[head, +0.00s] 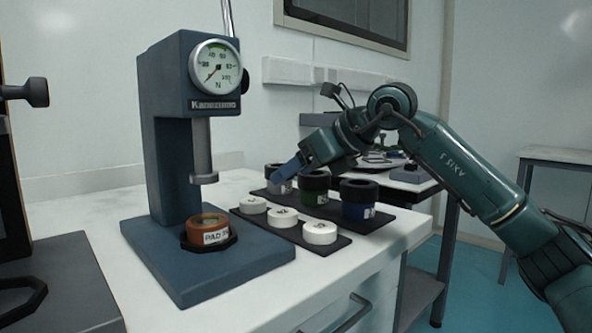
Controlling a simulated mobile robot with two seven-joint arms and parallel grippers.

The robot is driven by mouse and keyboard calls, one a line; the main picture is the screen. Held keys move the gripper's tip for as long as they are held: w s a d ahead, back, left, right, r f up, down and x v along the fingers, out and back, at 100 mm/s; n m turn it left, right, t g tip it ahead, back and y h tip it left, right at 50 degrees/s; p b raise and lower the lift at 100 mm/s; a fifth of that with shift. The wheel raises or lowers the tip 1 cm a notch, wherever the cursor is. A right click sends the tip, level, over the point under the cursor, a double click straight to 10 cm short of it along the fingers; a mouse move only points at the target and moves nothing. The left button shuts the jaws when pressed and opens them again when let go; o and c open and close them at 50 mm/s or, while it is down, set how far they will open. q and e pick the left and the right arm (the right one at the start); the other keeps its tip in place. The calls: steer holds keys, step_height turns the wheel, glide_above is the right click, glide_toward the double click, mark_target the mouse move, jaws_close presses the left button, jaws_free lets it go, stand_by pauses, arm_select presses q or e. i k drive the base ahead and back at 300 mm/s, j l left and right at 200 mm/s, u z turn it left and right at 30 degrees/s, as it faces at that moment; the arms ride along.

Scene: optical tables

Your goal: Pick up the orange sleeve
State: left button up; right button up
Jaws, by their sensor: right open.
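The orange sleeve (208,231) is a short orange-brown ring with a white label that begins "PAD". It sits upright in a dark holder on the base of the blue press (172,140), below the press ram (203,160). My right gripper (287,171) is open, behind and to the right of the sleeve and well apart from it. Its fingers are close to a grey dark-topped cylinder (279,186) in the back row; I cannot tell whether they touch it. My left gripper is not in view.
A green (315,190) and a blue (358,200) dark-topped cylinder stand on a dark mat. In front, several white discs (320,233) lie on another dark mat (335,247). A dark device (25,200) stands at the left edge. The white bench front (330,285) has free room.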

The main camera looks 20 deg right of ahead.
mark_target(216, 233)
steer(key=k+l, duration=0.8)
steer(key=k, duration=0.05)
